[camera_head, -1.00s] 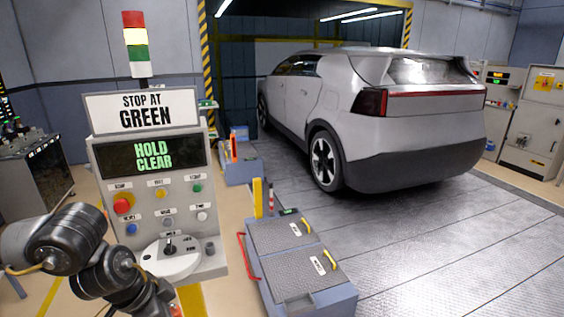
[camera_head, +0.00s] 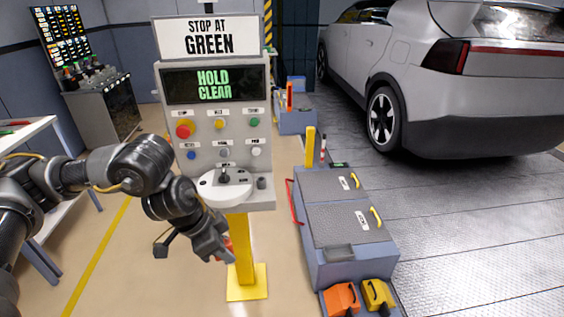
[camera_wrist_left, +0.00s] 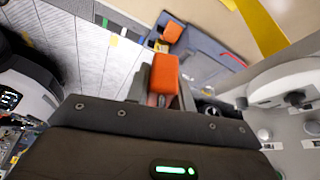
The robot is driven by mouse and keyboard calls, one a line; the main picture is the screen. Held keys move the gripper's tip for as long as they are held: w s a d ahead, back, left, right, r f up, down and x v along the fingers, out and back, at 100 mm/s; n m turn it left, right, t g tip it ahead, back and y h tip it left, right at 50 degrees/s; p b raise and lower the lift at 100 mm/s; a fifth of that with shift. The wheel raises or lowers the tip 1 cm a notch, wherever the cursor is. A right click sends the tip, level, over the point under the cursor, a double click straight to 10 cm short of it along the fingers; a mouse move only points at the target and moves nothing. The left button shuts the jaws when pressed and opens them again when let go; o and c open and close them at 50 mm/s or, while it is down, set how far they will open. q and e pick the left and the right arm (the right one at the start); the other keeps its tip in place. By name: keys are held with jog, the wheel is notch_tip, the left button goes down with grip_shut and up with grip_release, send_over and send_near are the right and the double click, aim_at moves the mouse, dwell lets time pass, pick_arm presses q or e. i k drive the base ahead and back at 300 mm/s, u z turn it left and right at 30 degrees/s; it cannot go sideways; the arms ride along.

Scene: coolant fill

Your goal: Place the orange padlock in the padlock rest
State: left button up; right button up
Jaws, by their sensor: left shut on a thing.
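My left gripper (camera_head: 228,254) hangs low in front of the control stand (camera_head: 222,135), left of its yellow post. It is shut on the orange padlock (camera_wrist_left: 165,72), whose orange block stands up between the fingers in the left wrist view. In the head view only a small reddish-orange bit of the padlock (camera_head: 230,245) shows beside the fingers. I cannot pick out the padlock rest with certainty. My right gripper is out of view.
The stand has a round white ledge (camera_head: 208,190) with a black lever. A grey-blue service box (camera_head: 312,225) stands to its right, with orange (camera_head: 341,299) and yellow (camera_head: 378,294) items at its near end. A white-topped table (camera_head: 28,135) is at left. A car (camera_head: 450,90) stands behind.

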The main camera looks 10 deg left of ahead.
aim_at(262, 186)
jog(key=k, duration=0.6)
jog(key=z, duration=0.65)
jog(key=i, duration=0.65)
jog(key=z, duration=0.65)
jog(key=i, duration=0.8)
jog(key=u, duration=0.6)
jog(key=i, duration=0.7)
jog(key=u, duration=1)
jog(key=i, duration=0.25)
jog(key=u, duration=0.25)
